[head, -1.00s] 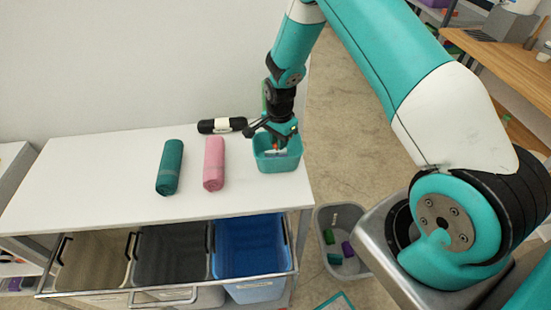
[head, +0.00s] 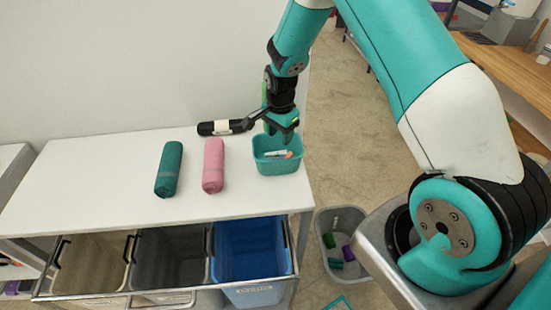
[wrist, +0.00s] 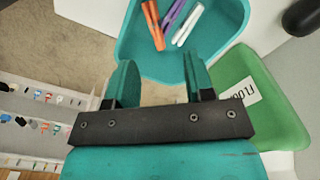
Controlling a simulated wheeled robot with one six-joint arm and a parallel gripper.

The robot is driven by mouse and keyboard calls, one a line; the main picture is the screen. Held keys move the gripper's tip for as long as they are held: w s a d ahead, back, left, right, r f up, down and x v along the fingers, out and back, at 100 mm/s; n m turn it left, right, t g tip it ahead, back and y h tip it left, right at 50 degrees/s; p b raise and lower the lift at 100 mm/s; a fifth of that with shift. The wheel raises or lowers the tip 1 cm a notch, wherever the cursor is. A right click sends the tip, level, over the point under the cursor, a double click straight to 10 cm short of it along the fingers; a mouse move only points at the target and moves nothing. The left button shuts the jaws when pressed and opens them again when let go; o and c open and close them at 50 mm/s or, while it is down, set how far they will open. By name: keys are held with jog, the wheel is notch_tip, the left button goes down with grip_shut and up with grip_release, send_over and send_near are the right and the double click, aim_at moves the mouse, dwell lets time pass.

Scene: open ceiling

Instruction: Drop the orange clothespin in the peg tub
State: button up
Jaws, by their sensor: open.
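The teal peg tub (head: 277,168) stands at the right end of the white table, and its rim also shows in the wrist view (wrist: 122,50). The orange clothespin (wrist: 153,25) lies inside the tub, beside a purple clothespin (wrist: 174,14) and a white clothespin (wrist: 188,25). In the head view a bit of orange (head: 288,155) and white shows in the tub. My gripper (head: 282,137) is above the tub's back part. In the wrist view my gripper (wrist: 160,75) is open, with nothing between its fingers.
Bins (head: 250,247) hang below. A grey floor bin (head: 325,240) holds several coloured items. The table's left part is clear.

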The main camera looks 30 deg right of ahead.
notch_tip(320, 180, up, 14)
jog(key=b, duration=0.2)
jog(key=shift+f, duration=0.1)
jog(key=s+a+r+n+y, duration=0.2)
jog(key=s+a+r+n, duration=0.5)
jog(key=s+a+n, duration=0.2)
jog(key=s+a+r+n+y, duration=0.1)
jog(key=s+a+n, duration=0.3)
jog(key=s, duration=0.5)
jog(key=s+a+r+n+y, duration=0.1)
jog(key=s+a+r+n, duration=0.2)
jog(key=s+n, duration=0.6)
jog(key=shift+s+a, duration=0.55)
jog(key=shift+s, duration=0.1)
jog(key=shift+r, duration=0.1)
